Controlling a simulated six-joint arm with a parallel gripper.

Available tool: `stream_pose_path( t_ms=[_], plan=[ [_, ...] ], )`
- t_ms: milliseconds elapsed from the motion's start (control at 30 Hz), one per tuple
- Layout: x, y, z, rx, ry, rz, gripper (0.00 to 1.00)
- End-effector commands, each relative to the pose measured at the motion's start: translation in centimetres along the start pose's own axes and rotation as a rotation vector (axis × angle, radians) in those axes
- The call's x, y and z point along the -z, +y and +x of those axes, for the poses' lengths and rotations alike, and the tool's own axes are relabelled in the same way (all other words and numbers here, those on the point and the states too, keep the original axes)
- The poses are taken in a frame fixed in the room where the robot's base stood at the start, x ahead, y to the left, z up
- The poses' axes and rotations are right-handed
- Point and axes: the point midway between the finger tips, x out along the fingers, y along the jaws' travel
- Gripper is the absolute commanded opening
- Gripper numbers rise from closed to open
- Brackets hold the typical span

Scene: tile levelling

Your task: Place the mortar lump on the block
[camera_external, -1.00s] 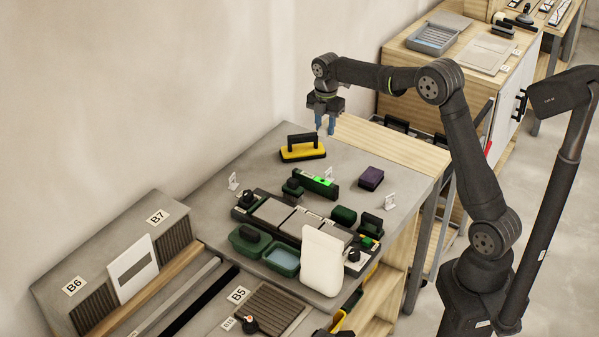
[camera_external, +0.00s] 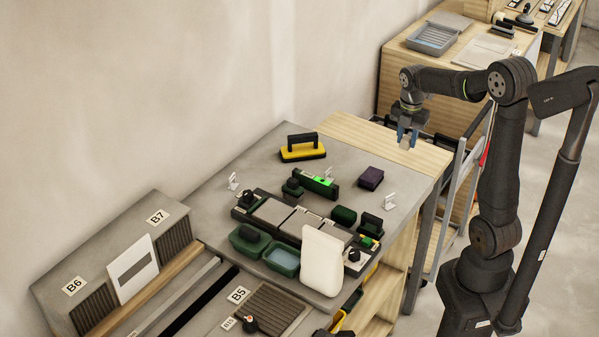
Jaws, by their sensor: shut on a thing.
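A dark green block (camera_external: 344,215) lies nearer the camera. I cannot tell which is the task's block.
A yellow float with a black handle (camera_external: 302,148) stands at the back left. A green level (camera_external: 316,184) lies near the dark fixture with grey tiles (camera_external: 272,211). A tall white board (camera_external: 322,261) and green tub (camera_external: 282,261) stand in front. Small white stands flank the work area.

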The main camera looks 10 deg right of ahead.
Motion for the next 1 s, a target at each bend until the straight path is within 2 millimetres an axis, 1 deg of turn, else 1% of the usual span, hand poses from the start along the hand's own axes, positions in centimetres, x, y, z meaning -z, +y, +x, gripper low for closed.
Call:
stream_pose_path(
  t_ms=[33, 100, 300, 433, 533, 633, 900, 1000],
  plan=[
    [0.8, 0.9, 0.8, 0.004, 0.003, -0.007, 0.06],
    [1.8, 2.3, 1.8, 0.004, 0.002, -0.008, 0.06],
    [4.5, 5.8, 4.5, 0.003, 0.001, -0.006, 0.06],
    [5.6, 7.3, 5.5, 0.002, 0.001, -0.004, 0.06],
    [6.0, 7.8, 5.9, 0.001, 0.000, -0.001, 0.06],
    [6.1, 7.9, 6.5, 0.002, 0.001, 0.000, 0.06],
    [6.0, 7.9, 9.9, 0.002, 0.001, 0.000, 0.06],
    [6.0, 7.9, 10.1, 0.001, 0.000, 0.000, 0.06]
  ],
)
